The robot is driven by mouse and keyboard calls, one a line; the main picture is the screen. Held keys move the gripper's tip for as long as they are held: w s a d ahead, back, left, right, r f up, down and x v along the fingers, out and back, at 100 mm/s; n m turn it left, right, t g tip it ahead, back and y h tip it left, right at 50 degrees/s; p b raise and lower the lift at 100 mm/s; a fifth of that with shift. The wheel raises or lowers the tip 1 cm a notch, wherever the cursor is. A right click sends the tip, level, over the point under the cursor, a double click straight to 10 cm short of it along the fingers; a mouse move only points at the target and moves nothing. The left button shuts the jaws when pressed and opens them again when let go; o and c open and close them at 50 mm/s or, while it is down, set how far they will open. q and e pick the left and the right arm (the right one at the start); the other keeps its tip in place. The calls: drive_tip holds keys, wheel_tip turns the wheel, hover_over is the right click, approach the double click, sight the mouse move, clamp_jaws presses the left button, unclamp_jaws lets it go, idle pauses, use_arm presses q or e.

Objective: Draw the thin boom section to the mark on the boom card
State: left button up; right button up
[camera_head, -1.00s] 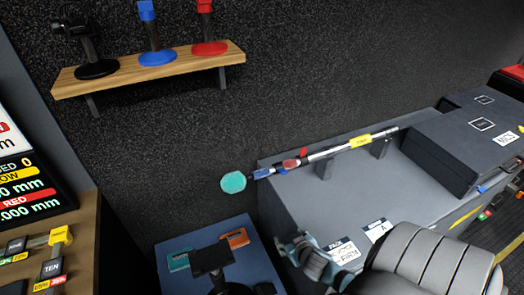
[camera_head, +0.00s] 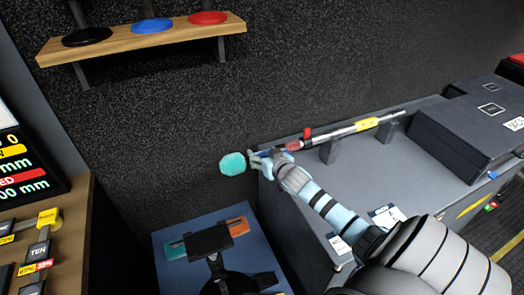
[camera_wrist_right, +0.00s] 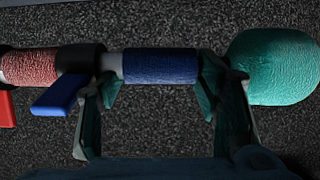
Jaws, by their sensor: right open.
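The boom pole (camera_head: 345,131) rests on two dark supports on the grey case, its teal ball end (camera_head: 232,163) past the case's left edge. It has a red sleeve (camera_head: 293,145) and a yellow label (camera_head: 367,124). My right gripper (camera_head: 262,157) is at the thin section beside the ball. In the wrist view my open fingers (camera_wrist_right: 158,105) stand either side of the blue sleeve (camera_wrist_right: 160,66), with a blue lever (camera_wrist_right: 60,95) to the left. Contact is unclear. A dark card (camera_head: 22,165) at left shows yellow and red bands and millimetre figures, partly cut off. My left gripper is out of view.
A wooden shelf (camera_head: 140,40) with black, blue and red stands hangs on the wall above. A blue case (camera_head: 170,270) with a black stand and coloured strips sits lower left. Dark boxes (camera_head: 465,135) occupy the right of the grey case.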

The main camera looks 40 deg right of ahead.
sight(233, 166)
drive_tip(key=shift+w+d+f, duration=0.1)
drive_tip(key=shift+w+f, duration=0.2)
drive_tip(key=shift+w, duration=0.05)
drive_tip(key=shift+w+r+b, duration=0.15)
drive_tip(key=shift+b, duration=0.15)
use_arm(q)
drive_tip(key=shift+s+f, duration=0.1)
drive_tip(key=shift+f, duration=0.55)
use_arm(e)
clamp_jaws()
drive_tip(key=w+a, duration=0.1)
drive_tip(key=a, duration=0.2)
drive_tip(key=w+a+p, duration=0.1)
drive_tip(key=a, duration=0.3)
drive_tip(key=w+a+p, duration=0.1)
drive_tip(key=a, duration=0.2)
drive_tip(key=shift+w+a, duration=0.2)
drive_tip(key=shift+a, duration=0.05)
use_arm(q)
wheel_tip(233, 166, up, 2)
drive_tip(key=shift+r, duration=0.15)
use_arm(e)
unclamp_jaws()
